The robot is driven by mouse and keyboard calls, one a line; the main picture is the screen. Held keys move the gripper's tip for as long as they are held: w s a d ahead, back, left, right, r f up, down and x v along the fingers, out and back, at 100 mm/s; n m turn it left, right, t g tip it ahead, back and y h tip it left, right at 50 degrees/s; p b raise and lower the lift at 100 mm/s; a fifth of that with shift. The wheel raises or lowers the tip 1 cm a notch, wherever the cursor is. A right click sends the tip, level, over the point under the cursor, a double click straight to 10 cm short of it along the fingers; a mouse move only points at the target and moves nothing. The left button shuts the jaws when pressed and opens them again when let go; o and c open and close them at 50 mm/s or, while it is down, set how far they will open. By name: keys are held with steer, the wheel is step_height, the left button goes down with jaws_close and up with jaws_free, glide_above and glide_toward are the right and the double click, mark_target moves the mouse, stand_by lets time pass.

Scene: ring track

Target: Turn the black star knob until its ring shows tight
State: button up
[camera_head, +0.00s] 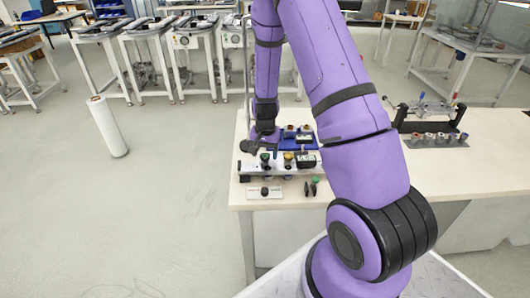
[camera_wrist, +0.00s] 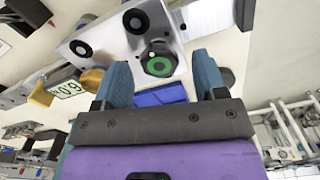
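A black knob with a green ring (camera_wrist: 158,63) sits at the edge of a pale metal block (camera_wrist: 112,44) in the wrist view. Its lobes are too small to make out clearly. My gripper (camera_wrist: 161,66) is open, with one teal finger on each side of the knob in the picture. Space shows between each finger and the knob, and I cannot tell how far beyond the fingertips it lies. In the head view my gripper (camera_head: 261,144) is over the front left of the bench, just above a green-topped knob (camera_head: 265,157).
A yellow knob (camera_wrist: 91,79) and a display reading 6.0 (camera_wrist: 66,90) are beside the block. A blue tray (camera_head: 297,144) lies behind. A white plate with a black knob (camera_head: 265,191) and two small knobs (camera_head: 311,187) lie in front.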

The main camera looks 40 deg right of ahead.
step_height(320, 180, up, 11)
stand_by(0.7)
steer(key=shift+f, duration=0.1)
step_height(320, 180, up, 12)
steer(key=n+t, duration=0.1)
steer(key=n, duration=0.1)
glide_above(265, 156)
steer(key=s+a, duration=0.3)
steer(key=a, duration=0.2)
steer(key=s+a+r+n+t, duration=0.2)
steer(key=s+a+r+n, duration=0.1)
steer(key=s+r, duration=0.4)
steer(key=s+a+r+n+t, duration=0.1)
steer(key=s+a+r+n, duration=0.1)
steer(key=s+r, duration=0.3)
steer(key=s+a+r+n+t, duration=0.1)
steer(key=s+r, duration=0.4)
steer(key=s, duration=0.6)
steer(key=shift+s+a+n, duration=0.35)
steer(key=shift+a+n, duration=0.35)
steer(key=shift+a, duration=0.45)
